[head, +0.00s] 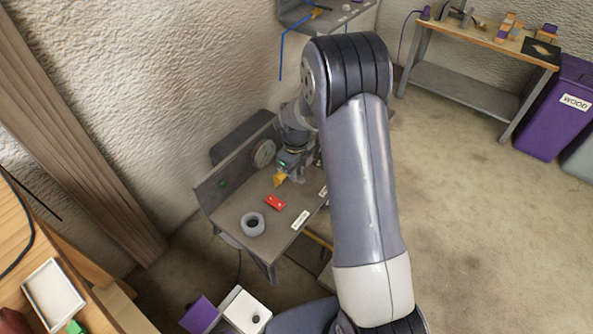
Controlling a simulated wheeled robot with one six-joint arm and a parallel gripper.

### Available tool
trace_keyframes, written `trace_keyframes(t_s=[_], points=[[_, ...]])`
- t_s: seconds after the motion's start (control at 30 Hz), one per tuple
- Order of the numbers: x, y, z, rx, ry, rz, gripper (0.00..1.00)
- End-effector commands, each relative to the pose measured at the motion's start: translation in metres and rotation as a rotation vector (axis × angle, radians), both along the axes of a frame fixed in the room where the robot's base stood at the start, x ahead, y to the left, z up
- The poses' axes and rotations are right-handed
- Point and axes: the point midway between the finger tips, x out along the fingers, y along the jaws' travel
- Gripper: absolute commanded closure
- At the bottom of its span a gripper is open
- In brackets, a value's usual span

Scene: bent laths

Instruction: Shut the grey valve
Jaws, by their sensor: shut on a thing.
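A round grey disc (265,152), like a handwheel or dial, sits on the upright back panel of the grey bench. It is the likeliest grey valve, but I cannot make out its details or how far it is turned. My gripper (281,175) is low over the bench, just right of and below the disc in the picture. It appears shut on a small yellow piece (279,180). The fingertips are tiny here, and my arm hides part of the bench to the right.
On the grey bench (233,204) lie a grey ring-shaped thing (253,224), a red block (275,202) and a white label (300,220). A shelf (300,14) hangs above. A wooden-topped table (480,38) and purple bin (553,105) stand right, with clear floor before them.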

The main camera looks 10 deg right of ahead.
Motion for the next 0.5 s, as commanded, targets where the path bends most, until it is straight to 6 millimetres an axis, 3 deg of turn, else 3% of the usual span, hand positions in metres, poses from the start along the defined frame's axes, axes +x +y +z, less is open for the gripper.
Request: trace_keyframes(t_s=[0.1,0.13,0.3,0.5], points=[[0.0005,0.0005,0.0007,0.001,-0.002,-0.003,1.00],[0.0005,0.0005,0.0007,0.001,-0.002,-0.002,0.82],[0.0003,0.0004,0.0005,0.001,-0.002,-0.001,0.68],[0.0002,0.0003,0.0002,0.001,-0.001,-0.001,0.62]])
